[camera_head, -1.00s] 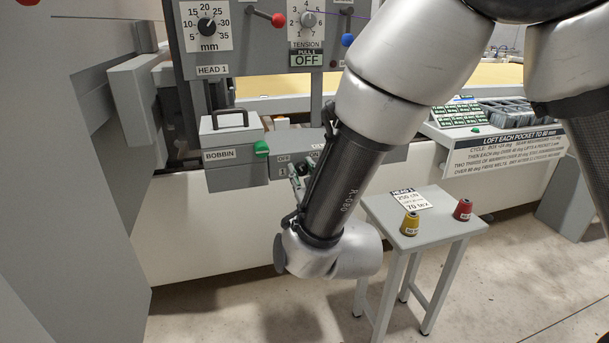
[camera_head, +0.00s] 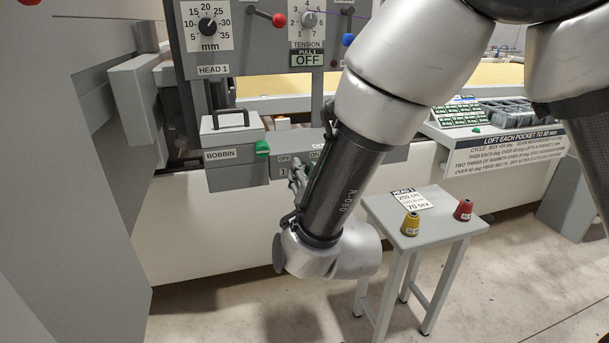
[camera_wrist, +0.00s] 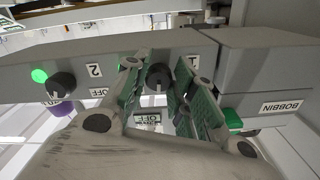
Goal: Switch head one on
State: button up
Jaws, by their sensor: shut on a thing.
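The switch box (camera_head: 232,180) sits under the head 1 panel. In the wrist view, seen upside down, a dark knob (camera_wrist: 158,77) marked 1 is between my gripper's green-padded fingers (camera_wrist: 157,88). My gripper (camera_head: 299,178) is shut on this knob. The knob's pointer setting is hard to read. In the head view my arm and fingers hide the knob. The small display (camera_head: 307,59) above reads OFF.
Knob 2 (camera_wrist: 62,85) is beside a lit green lamp (camera_wrist: 39,75). A small table (camera_head: 440,234) holds a yellow cone (camera_head: 410,224) and a red cone (camera_head: 463,210).

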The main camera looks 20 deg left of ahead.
jog(key=shift+m, duration=2.3)
jog(key=o, duration=1)
jog(key=shift+s, duration=0.1)
jog(key=v, duration=1.2)
jog(key=shift+a, duration=0.1)
